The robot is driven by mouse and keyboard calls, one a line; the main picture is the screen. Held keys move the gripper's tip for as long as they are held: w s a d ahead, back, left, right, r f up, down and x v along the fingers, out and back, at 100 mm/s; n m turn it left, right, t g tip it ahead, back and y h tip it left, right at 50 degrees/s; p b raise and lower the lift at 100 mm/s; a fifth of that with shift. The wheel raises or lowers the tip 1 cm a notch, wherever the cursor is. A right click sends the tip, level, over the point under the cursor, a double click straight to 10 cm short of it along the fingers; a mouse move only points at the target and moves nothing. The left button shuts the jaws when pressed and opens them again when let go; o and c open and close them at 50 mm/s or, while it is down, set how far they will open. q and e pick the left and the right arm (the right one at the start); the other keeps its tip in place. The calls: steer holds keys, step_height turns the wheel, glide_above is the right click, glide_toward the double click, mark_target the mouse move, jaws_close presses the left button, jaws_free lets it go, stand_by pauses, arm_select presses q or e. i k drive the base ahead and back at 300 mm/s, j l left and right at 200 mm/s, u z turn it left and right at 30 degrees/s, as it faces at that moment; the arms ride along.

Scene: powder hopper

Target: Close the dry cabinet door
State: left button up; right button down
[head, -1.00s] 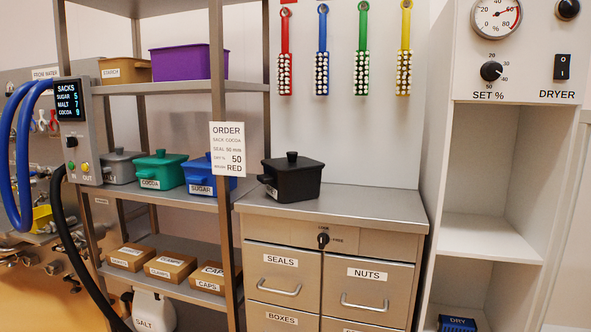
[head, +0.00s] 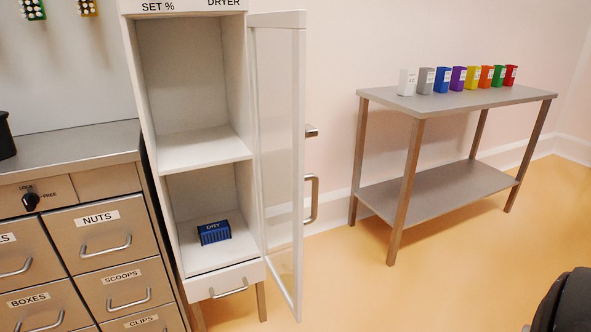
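The dry cabinet (head: 185,135) is a tall white unit with two open compartments and a small drawer at the bottom. Its glazed door (head: 277,150) has a white frame and stands wide open, hinged on the cabinet's right side and swung out toward me. A metal handle (head: 312,199) is on the door's right-hand face. A blue ribbed box marked DRY (head: 214,232) sits in the lower compartment. Neither gripper can be made out in the head view. A dark rounded part shows at the lower right corner and I cannot tell what it is.
A grey drawer cabinet (head: 90,168) stands close on the dry cabinet's left. A metal table (head: 460,97) with a row of coloured containers stands to the right against the wall. The orange floor (head: 345,290) between the door and the table is clear.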

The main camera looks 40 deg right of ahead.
mark_target(296, 20)
steer(key=k+l, duration=0.1)
steer(key=l, duration=0.45)
steer(key=k+l, duration=0.1)
steer(key=l, duration=0.45)
steer(key=k+l, duration=0.1)
steer(key=l, duration=0.5)
steer(key=l+u, duration=0.1)
steer(key=l, duration=0.45)
steer(key=k+l+z, duration=0.25)
steer(key=z, duration=0.15)
steer(key=i+j, duration=0.15)
steer(key=i, duration=0.15)
